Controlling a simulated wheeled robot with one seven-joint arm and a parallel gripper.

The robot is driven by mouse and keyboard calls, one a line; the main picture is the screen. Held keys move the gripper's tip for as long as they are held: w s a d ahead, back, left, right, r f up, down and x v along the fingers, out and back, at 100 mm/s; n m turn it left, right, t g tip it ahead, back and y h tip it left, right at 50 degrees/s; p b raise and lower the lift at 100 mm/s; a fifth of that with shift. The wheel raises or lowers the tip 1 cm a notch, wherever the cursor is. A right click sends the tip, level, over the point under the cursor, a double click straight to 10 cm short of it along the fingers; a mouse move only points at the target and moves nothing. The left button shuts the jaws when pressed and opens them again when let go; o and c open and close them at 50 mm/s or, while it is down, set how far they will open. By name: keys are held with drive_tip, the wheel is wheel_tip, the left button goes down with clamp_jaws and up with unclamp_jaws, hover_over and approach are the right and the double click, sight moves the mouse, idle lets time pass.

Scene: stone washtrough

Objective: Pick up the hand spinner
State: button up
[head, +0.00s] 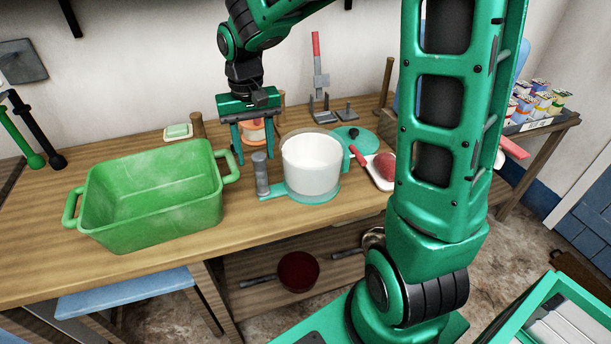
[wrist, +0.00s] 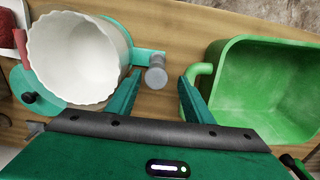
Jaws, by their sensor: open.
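What looks like the hand spinner is a white tub (head: 312,165) in a teal base, with an upright grey handle (head: 262,175) on a teal arm at its left. It stands upright on the wooden counter. In the wrist view the white tub (wrist: 80,55) is at upper left, and the grey handle (wrist: 155,76) shows between the fingertips. My gripper (head: 257,152) is open and empty, just above and behind the handle in the head view. In the wrist view my gripper (wrist: 159,84) has a finger on each side of the handle, with gaps. Whether the fingertips reach handle height is unclear.
A large green basin (head: 150,195) stands close on the left; its handle is near one finger in the wrist view. An orange and white item (head: 252,132) is behind my gripper. A teal lid (head: 356,140) and a tray with a red item (head: 384,168) are at right.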

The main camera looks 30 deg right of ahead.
sight(261, 178)
wheel_tip(261, 178, down, 4)
drive_tip(key=shift+s+d+f, duration=0.1)
drive_tip(key=shift+d+f, duration=0.05)
drive_tip(key=shift+f, duration=1.2)
drive_tip(key=shift+s+d+f, duration=0.1)
drive_tip(key=shift+f, duration=1.2)
clamp_jaws()
